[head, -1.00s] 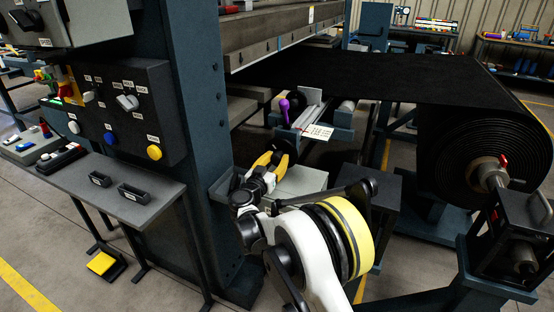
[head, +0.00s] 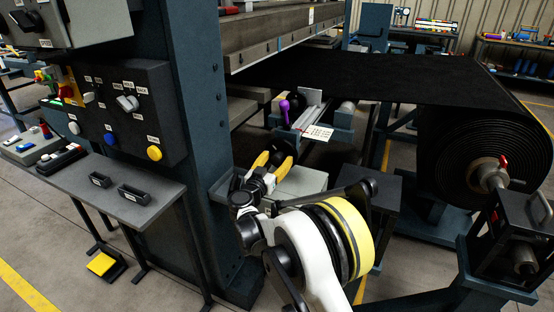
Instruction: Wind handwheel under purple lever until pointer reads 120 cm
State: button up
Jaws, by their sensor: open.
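The purple lever (head: 285,110) stands up on the guide unit below the black belt. The dark handwheel (head: 283,146) sits under it, partly hidden by my gripper. A white scale plate (head: 318,132) with a small red pointer (head: 299,129) lies to the right of the lever; its figures are too small to read. My gripper (head: 271,158), with yellow fingers, is open at the handwheel, a finger on either side of its lower left part. Whether the fingers touch it cannot be told.
A grey box (head: 300,181) lies just below and right of my gripper. The dark blue press column (head: 195,130) stands close on the left. The black belt roll (head: 480,150) and its stand are on the right.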

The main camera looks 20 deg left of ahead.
jog(key=s, duration=1.1)
jog(key=shift+s+a, duration=0.35)
jog(key=shift+s, duration=0.05)
jog(key=w+d+r+g+h, duration=0.1)
jog(key=w+d+r+g, duration=0.15)
jog(key=d, duration=0.55)
jog(key=w+d+r+g+h, duration=0.1)
jog(key=d+r, duration=0.3)
jog(key=d, duration=0.5)
jog(key=s+d+r+g, duration=0.1)
jog(key=d, duration=0.4)
jog(key=s+d+r+g, duration=0.1)
jog(key=s+d, duration=0.1)
jog(key=d, duration=0.3)
jog(key=s+d+r+g, duration=0.1)
jog(key=d+r, duration=0.1)
jog(key=d, duration=0.3)
jog(key=shift+s+d+h, duration=0.1)
jog(key=shift+s+h, duration=0.3)
jog(key=s+d+g+y, duration=0.1)
jog(key=s+d+g, duration=0.3)
jog(key=s+d, duration=0.95)
jog(key=s+d+f+y, duration=0.2)
jog(key=s+f, duration=0.2)
jog(key=s, duration=1)
jog(key=shift+n+y, duration=0.3)
jog(key=shift+y, duration=0.1)
